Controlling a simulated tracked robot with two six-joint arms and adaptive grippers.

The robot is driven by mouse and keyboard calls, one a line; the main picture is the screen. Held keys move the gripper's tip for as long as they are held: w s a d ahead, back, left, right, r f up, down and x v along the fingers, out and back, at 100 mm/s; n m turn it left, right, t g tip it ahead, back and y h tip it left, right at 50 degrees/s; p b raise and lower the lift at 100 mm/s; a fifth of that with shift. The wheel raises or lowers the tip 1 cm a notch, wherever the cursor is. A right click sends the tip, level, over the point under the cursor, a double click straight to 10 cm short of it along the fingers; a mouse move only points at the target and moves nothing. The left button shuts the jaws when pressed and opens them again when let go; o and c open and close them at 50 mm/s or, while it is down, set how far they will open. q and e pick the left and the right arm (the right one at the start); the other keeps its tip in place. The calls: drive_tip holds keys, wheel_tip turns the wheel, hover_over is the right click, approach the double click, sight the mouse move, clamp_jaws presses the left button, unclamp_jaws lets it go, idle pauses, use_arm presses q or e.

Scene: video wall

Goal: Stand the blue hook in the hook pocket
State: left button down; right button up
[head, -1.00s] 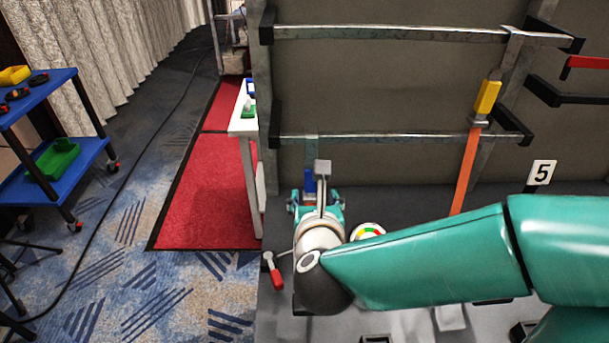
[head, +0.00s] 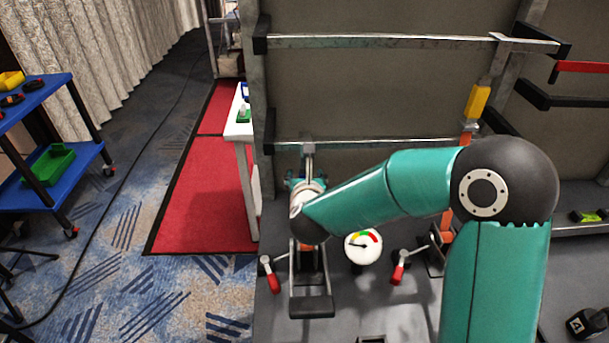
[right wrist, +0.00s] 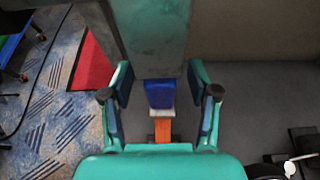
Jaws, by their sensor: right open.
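The blue hook (right wrist: 160,94) shows in the right wrist view as a blue block with an orange strip below it and broad grey metal above. My right gripper (right wrist: 160,82) is open, with one finger on each side of the blue block and gaps between. In the head view my right gripper (head: 306,172) is at the left end of the lower rail, mostly hidden by its own wrist; the blue hook is hidden there. I cannot make out the hook pocket for certain. My left gripper is not in view.
Metal rails (head: 390,42) cross the grey wall. A yellow handle (head: 478,101) hangs at the right. A round gauge (head: 363,246) and red-handled clamps (head: 271,276) stand below. A white table (head: 241,150) is at the left, beside a red mat (head: 205,205).

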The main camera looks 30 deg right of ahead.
sight(305, 169)
drive_tip(key=shift+w+d, duration=0.1)
drive_tip(key=shift+w, duration=0.05)
clamp_jaws()
drive_tip(key=c, duration=0.8)
unclamp_jaws()
clamp_jaws()
drive_tip(key=shift+r+p, duration=0.4)
drive_tip(key=shift+r, duration=1.25)
drive_tip(key=shift+f, duration=0.1)
drive_tip(key=shift+s+a+b, duration=0.3)
drive_tip(key=shift+s+b, duration=0.05)
drive_tip(key=shift+s, duration=0.2)
drive_tip(key=shift+s+a+b, duration=0.25)
drive_tip(key=shift+s+b, duration=0.05)
drive_tip(key=shift+s, duration=0.25)
drive_tip(key=shift+s+a+b, duration=0.3)
drive_tip(key=shift+s+a, duration=0.05)
drive_tip(key=shift+s, duration=0.4)
drive_tip(key=shift+s+a+b, duration=0.3)
drive_tip(key=shift+s+a, duration=0.1)
drive_tip(key=shift+s, duration=0.4)
drive_tip(key=shift+s+a+b, duration=0.3)
drive_tip(key=shift+s+a, duration=0.05)
drive_tip(key=shift+s, duration=0.4)
